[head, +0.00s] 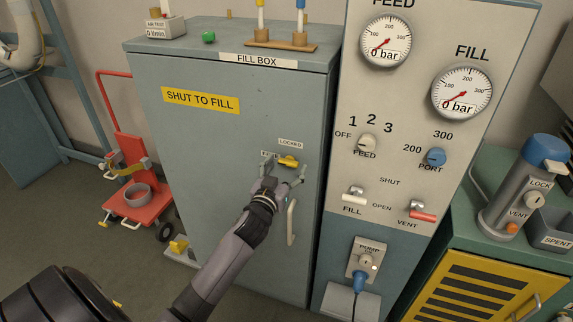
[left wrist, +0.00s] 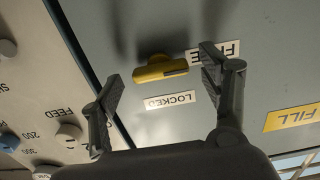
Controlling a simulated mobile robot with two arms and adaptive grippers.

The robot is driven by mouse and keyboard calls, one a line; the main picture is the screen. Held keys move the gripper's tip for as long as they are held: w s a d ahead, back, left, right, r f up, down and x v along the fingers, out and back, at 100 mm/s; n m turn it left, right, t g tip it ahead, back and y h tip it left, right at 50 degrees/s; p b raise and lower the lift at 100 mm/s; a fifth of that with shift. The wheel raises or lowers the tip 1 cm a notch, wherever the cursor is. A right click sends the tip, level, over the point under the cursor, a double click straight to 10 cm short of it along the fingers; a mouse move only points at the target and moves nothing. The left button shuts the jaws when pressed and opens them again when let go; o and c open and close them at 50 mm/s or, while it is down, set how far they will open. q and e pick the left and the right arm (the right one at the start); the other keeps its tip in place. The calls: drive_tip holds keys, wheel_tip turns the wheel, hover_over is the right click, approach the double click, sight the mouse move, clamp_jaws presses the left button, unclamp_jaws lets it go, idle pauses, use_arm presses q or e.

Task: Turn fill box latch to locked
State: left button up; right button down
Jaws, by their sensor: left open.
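The yellow fill box latch (head: 288,161) is on the upper right of the grey fill box door (head: 190,150). Its handle lies roughly level, below the LOCKED label (head: 290,143) and beside the FREE label, which is partly hidden by my left gripper (head: 284,171). In the left wrist view, which is upside down, the latch (left wrist: 160,70) sits between the open fingers of the left gripper (left wrist: 160,80). One end of it is toward the FREE label (left wrist: 213,53); the LOCKED label (left wrist: 170,100) is to its side. I cannot tell whether the fingers touch it. My right gripper is not in view.
A white door handle (head: 292,222) stands out just below the latch. The gauge panel (head: 400,120) with knobs and levers is close on the right. A red hand cart (head: 132,195) is on the floor at left. A green cabinet (head: 450,240) stands at the right.

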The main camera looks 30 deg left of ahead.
use_arm(q)
drive_tip(key=shift+w+a, duration=0.1)
drive_tip(key=shift+w, duration=0.3)
drive_tip(key=c, duration=1.2)
drive_tip(key=shift+o, duration=0.2)
drive_tip(key=shift+m, duration=0.3)
drive_tip(key=m+p, duration=0.1)
drive_tip(key=m, duration=0.7)
drive_tip(key=shift+p, duration=0.3)
drive_tip(key=shift+m, duration=0.3)
